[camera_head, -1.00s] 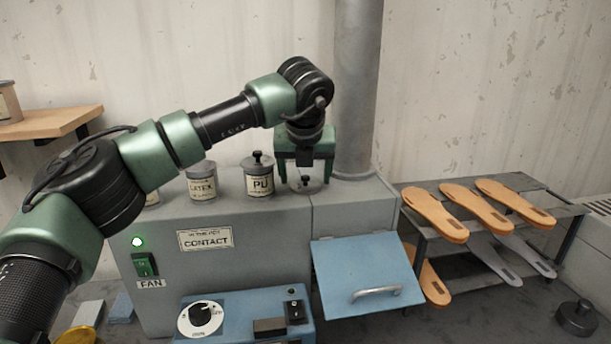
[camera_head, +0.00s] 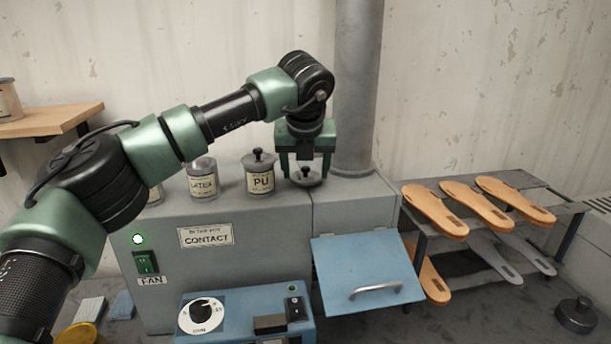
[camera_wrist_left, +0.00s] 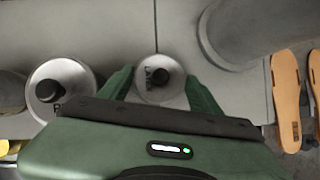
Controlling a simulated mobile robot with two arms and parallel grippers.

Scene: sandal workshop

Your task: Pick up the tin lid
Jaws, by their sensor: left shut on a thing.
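The tin lid (camera_head: 306,179), a round grey metal disc with a black knob, is between the fingers of my left gripper (camera_head: 306,170) at the top of the grey cabinet. My left gripper is shut on it from above. The wrist view shows the lid (camera_wrist_left: 158,92) from above, with lettering on it and a green finger on each side. I cannot tell how far the lid is from the cabinet top. The latex tin (camera_head: 201,182) stands to the left without a knobbed lid. The PU tin (camera_head: 260,181), with its knobbed lid on, stands close to the left of my gripper. My right gripper is not in view.
A thick grey pipe (camera_head: 355,90) rises just right of my gripper. The grey cabinet (camera_head: 260,225) has a blue flap (camera_head: 365,270) in front. A rack (camera_head: 545,190) with several soles stands at the right. A wooden shelf (camera_head: 50,120) is at the left.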

